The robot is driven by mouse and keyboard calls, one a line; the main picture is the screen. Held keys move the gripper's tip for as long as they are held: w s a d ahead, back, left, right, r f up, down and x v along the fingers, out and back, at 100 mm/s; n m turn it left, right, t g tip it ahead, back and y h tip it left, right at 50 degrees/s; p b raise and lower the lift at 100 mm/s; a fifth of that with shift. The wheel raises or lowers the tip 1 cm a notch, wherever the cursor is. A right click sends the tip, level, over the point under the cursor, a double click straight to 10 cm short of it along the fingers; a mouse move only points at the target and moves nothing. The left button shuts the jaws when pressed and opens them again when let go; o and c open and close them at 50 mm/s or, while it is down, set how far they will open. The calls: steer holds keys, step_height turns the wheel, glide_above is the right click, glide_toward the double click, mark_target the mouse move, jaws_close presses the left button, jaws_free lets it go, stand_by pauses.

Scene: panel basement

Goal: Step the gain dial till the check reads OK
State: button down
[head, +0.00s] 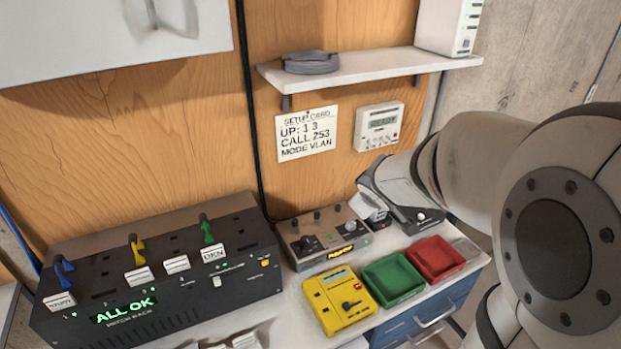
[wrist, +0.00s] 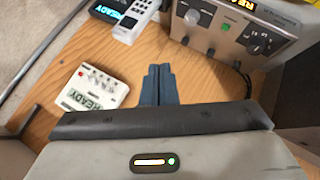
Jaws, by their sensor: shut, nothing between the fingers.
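My gripper (wrist: 157,72) is shut and empty, its dark fingers together in the wrist view. In the head view its grey body hangs at the right, above the back of the bench, and the fingertips are not clear. A brown-grey control box (head: 312,252) stands on the bench below and left of the gripper. It also shows at the upper right of the wrist view (wrist: 222,50), apart from the fingers. It carries a dark dial (head: 306,242), a pale knob (head: 350,227) and a lit orange display (head: 341,251). Their labels are too small to read, so I cannot tell which is the gain dial.
A black patch rack (head: 180,300) showing "ALL OK" stands at left. A yellow tester (head: 322,298), a green tray (head: 370,291) and a red tray (head: 417,276) line the bench front. A wall unit (head: 368,140) and setup card (head: 306,150) hang behind, below a shelf (head: 365,68).

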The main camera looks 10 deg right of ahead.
steer(key=w+a+f+n+y+p, duration=0.2)
steer(key=w+n+y, duration=0.15)
steer(key=w, duration=0.25)
steer(key=n+y, duration=0.4)
steer(key=n, duration=0.1)
glide_above(330, 237)
steer(key=shift+g+h, duration=0.25)
steer(key=shift+g, duration=0.05)
steer(key=f, duration=0.3)
steer(key=f+p, duration=0.1)
steer(key=shift+s+d+f, duration=0.2)
steer(key=shift+d+f, duration=0.1)
steer(key=shift+d, duration=0.05)
steer(key=shift+f, duration=0.1)
step_height(330, 237, down, 7)
steer(key=b, duration=0.7)
steer(key=shift+b, duration=0.35)
steer(key=shift+f+b, duration=0.5)
steer(key=shift+f, duration=0.35)
steer(key=shift+f, duration=0.4)
